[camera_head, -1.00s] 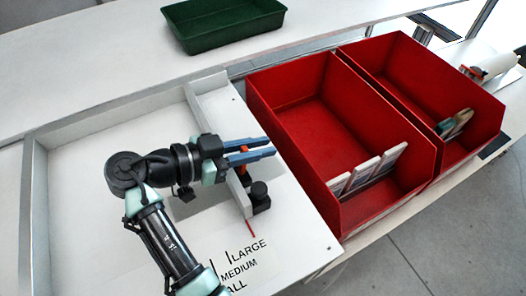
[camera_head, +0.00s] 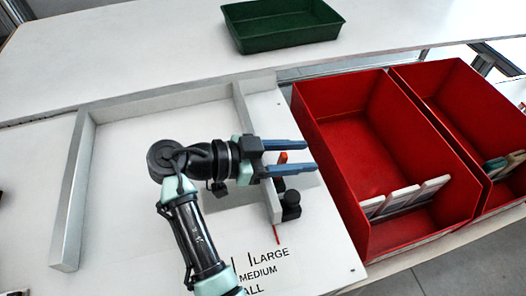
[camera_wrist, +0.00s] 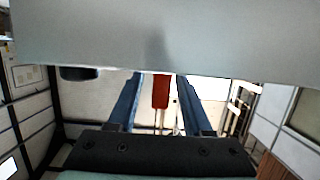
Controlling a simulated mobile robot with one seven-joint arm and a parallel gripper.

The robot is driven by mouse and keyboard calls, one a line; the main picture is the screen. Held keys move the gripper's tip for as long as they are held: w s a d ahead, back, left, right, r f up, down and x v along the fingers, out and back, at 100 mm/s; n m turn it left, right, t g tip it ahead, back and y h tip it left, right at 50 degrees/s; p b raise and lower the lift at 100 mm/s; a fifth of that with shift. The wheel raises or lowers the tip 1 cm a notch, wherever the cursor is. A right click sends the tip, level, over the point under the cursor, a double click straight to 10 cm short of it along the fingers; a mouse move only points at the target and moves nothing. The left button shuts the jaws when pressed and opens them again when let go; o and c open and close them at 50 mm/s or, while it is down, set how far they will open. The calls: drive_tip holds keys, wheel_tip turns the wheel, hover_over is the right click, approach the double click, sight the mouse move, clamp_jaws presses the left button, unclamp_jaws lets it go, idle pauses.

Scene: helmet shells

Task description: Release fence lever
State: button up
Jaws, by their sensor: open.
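The fence (camera_head: 258,150) is a grey bar across the right part of the white tray-like table. Its orange-red lever (camera_head: 283,157) stands up beside the bar, with a black knob (camera_head: 291,205) nearer the front. My gripper (camera_head: 311,157) reaches over the fence with its two blue fingers apart. The lever shows between the fingers in the head view. In the wrist view the red lever (camera_wrist: 160,91) also stands between the open fingers (camera_wrist: 158,80), with gaps on both sides. A grey slab, apparently the fence (camera_wrist: 160,35), fills the top of that view.
Two red bins stand to the right: the nearer bin (camera_head: 345,190) holds several white panels (camera_head: 405,197), and the farther bin (camera_head: 455,105) holds other items. A green tray (camera_head: 285,45) sits at the back. Size labels (camera_head: 262,268) mark the table front. The table left of my arm is clear.

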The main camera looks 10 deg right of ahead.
drive_tip(key=p+v, duration=0.1)
drive_tip(key=v, duration=1.2)
drive_tip(key=w+d+r+n+t+y, duration=0.2)
drive_tip(key=w+r+n+t+y, duration=0.45)
drive_tip(key=w+r+t, duration=0.35)
wheel_tip(320, 180, up, 10)
drive_tip(key=w+n+t+y, duration=0.2)
drive_tip(key=n+t, duration=0.2)
drive_tip(key=t, duration=0.1)
drive_tip(key=s+a+r+n+t+y+p, duration=0.15)
drive_tip(key=s+r+n+t+y, duration=0.35)
drive_tip(key=s+r, duration=0.6)
drive_tip(key=s+a+r+n+t+y, duration=0.15)
drive_tip(key=s+r+t, duration=0.55)
drive_tip(key=r, duration=0.8)
wheel_tip(320, 180, up, 15)
drive_tip(key=w+p, duration=0.1)
drive_tip(key=p, duration=1.5)
drive_tip(key=shift+a+n, duration=0.3)
drive_tip(key=shift+a, duration=0.15)
